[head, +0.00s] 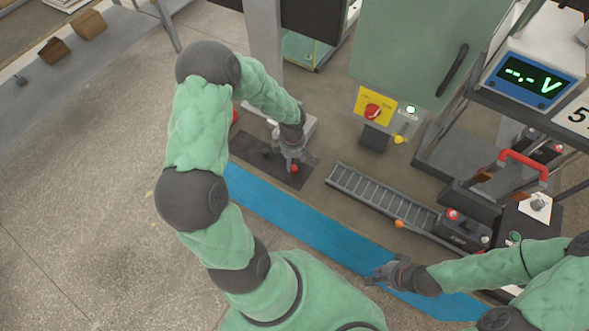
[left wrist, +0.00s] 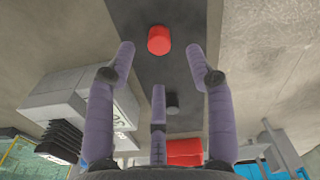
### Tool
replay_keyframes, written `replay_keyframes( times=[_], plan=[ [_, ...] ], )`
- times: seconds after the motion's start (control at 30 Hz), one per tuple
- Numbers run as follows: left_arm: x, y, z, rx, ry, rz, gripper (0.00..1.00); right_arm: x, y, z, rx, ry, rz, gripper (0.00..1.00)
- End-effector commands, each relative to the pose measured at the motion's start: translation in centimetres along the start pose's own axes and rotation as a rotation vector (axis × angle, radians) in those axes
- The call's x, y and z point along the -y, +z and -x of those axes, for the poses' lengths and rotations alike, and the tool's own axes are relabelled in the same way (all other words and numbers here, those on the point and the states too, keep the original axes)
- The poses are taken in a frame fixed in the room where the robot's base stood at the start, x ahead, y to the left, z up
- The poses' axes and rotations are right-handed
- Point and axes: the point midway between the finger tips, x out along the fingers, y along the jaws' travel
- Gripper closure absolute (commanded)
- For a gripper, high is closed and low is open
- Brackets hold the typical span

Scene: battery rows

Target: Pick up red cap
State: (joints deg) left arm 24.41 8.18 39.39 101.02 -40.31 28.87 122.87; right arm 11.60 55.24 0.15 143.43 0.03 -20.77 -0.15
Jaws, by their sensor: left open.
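The red cap (head: 294,169) lies on a dark mat (head: 262,170) on the bench, right at my left gripper (head: 298,160). In the left wrist view the red cap (left wrist: 159,40) sits on the dark mat, beyond and between the tips of the open purple-grey fingers, apart from them. The left gripper holds nothing. A small black cap (left wrist: 172,103) lies on the same mat, partly beside the middle finger. My right gripper (head: 374,278) is over the blue strip at the lower right; whether its fingers are open is too small to tell.
A blue strip (head: 300,222) runs along the bench front. A grey slotted rack (head: 380,197) lies to the right of the mat, with an orange ball-like thing (head: 399,224) near it. A green cabinet (head: 420,45) stands behind. A larger red object (left wrist: 184,152) shows in the wrist view.

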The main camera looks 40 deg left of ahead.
Motion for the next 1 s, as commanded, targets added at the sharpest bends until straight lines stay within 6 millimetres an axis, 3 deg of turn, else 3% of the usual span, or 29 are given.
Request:
replay_keyframes(
  times=[0.33,0.67,0.73,0.83,1.0],
  plan=[
    [0.2,0.5,-4.5,0.0,-0.003,-0.001,0.46,-0.4,-0.1,-1.2,-0.001,0.0,0.0,1.0],
    [0.1,0.5,-4.9,0.0,0.0,-0.001,0.46,-0.4,-0.1,-1.2,-0.001,0.0,0.0,1.0],
    [0.1,0.5,-4.9,0.0,0.0,-0.001,0.66,-0.4,-0.1,-1.2,-0.001,0.0,0.0,1.0],
    [0.1,0.5,-4.9,0.0,0.0,-0.001,0.88,-0.4,-0.1,-1.2,-0.001,0.0,0.0,1.0],
    [0.1,0.5,-4.9,0.0,0.0,-0.002,0.89,-0.4,-0.1,-1.2,-0.001,0.0,0.0,1.0]
  ],
)
